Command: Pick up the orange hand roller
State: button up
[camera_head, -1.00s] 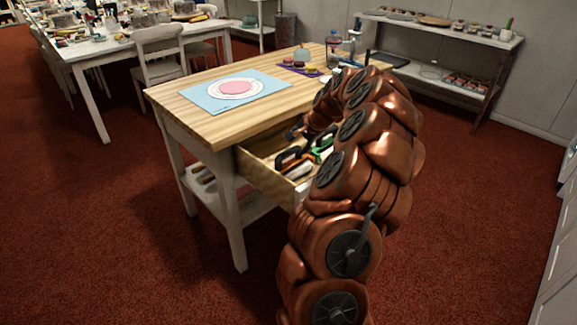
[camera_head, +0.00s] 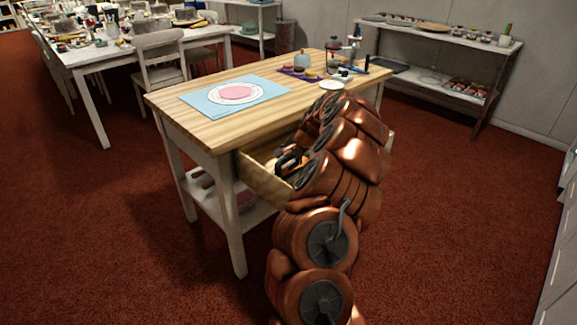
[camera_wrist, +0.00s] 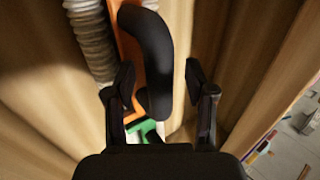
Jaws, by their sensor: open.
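The orange hand roller shows in the wrist view as an orange strip (camera_wrist: 129,50) beside a thick curved black handle (camera_wrist: 152,55). It lies in the open wooden drawer (camera_head: 262,178). In the head view, an orange and black tool (camera_head: 291,160) shows partly in the drawer, largely covered by my arm. My gripper (camera_wrist: 159,75) is open, with one finger on each side of the black handle. I cannot tell whether the fingers touch it. The head view hides my gripper behind my arm.
A green item (camera_wrist: 144,130) lies close by the handle, and a grey ribbed cylinder (camera_wrist: 90,40) lies left of the orange part. Wooden drawer walls stand close on both sides. The table (camera_head: 190,125) above holds a blue mat (camera_head: 205,100).

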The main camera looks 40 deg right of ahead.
jog(key=shift+c, duration=0.4)
grip_shut()
